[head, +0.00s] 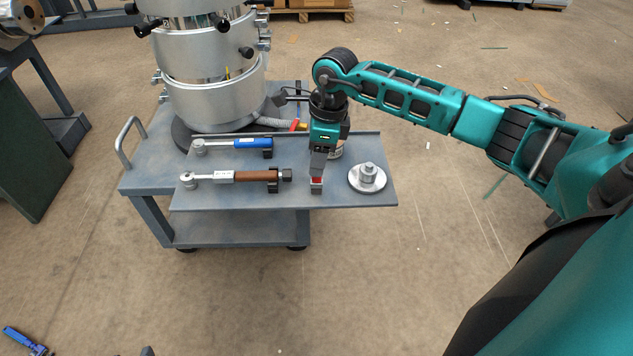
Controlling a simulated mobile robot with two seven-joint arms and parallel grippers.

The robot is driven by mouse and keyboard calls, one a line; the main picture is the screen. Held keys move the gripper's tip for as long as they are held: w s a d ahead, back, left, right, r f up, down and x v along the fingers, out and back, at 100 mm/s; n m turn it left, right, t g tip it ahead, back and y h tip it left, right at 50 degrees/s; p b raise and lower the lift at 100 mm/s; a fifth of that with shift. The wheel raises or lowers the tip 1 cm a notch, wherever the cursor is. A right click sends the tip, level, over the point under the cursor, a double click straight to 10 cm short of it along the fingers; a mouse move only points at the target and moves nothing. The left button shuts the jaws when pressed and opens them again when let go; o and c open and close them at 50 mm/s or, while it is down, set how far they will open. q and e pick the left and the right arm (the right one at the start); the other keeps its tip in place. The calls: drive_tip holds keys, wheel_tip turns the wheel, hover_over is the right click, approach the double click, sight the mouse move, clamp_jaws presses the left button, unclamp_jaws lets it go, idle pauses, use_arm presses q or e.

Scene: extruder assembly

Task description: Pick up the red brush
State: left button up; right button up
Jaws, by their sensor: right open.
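My right arm reaches in from the right, and its gripper (317,178) points down over the front part of the cart top. A small red piece (316,181), which looks like part of the red brush, shows at the fingertips above a small dark block. The gripper is open around or just in front of this piece; I cannot tell if it touches. The rest of the brush is hidden behind the gripper. My left gripper is not in view.
On the grey-blue cart (225,203) lie a blue-handled wrench (235,144) and a brown-handled wrench (240,177), left of the gripper. A round metal flanged part (367,178) sits close on the right. A large metal cylinder (213,95) stands behind with a grey hose.

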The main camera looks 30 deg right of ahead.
sight(314, 181)
drive_tip(key=f, duration=0.2)
drive_tip(key=f+b, duration=0.1)
drive_tip(key=f, duration=0.2)
drive_tip(key=shift+w+a, duration=0.15)
drive_tip(key=shift+a, duration=0.05)
clamp_jaws()
